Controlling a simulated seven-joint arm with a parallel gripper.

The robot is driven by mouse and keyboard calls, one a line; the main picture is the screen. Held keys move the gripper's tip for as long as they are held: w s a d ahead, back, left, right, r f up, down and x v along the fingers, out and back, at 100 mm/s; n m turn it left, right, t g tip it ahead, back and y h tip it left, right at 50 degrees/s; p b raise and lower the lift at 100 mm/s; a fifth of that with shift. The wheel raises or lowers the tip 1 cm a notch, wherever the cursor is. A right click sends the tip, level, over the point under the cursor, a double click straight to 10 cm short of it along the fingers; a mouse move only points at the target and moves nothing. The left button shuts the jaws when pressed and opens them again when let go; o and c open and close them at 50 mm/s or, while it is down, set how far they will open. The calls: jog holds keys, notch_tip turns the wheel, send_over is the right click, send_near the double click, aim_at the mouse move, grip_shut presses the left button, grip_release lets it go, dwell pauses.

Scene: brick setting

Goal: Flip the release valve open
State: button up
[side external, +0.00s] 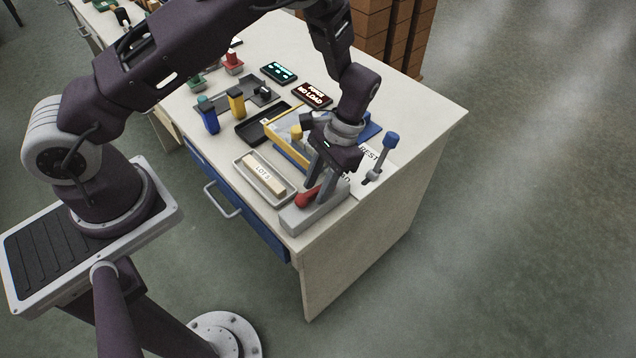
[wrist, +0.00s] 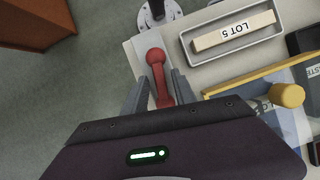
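The release valve appears to be the red lever (side external: 307,197) on a grey block (side external: 318,214) at the table's front corner. In the wrist view the red lever (wrist: 156,62) has a rounded knob end and runs back between my fingers. My gripper (side external: 325,178) is low over the block, pointing down. In the wrist view my gripper (wrist: 160,85) has its fingers apart, one on each side of the lever. Whether either finger touches the lever I cannot tell. The far end of the lever is hidden by my gripper body.
A grey tray (side external: 287,200) with a block marked LOT 5 (wrist: 234,31) sits beside the valve. A blue-topped lever (side external: 391,139) stands to the right. A sign (side external: 312,95) reads "PURGE NO LOAD". The right table corner is bare.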

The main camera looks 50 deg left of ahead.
grip_shut()
jog(key=shift+n+h, duration=0.3)
jog(key=shift+n, duration=0.7)
jog(key=shift+o, duration=1)
grip_release()
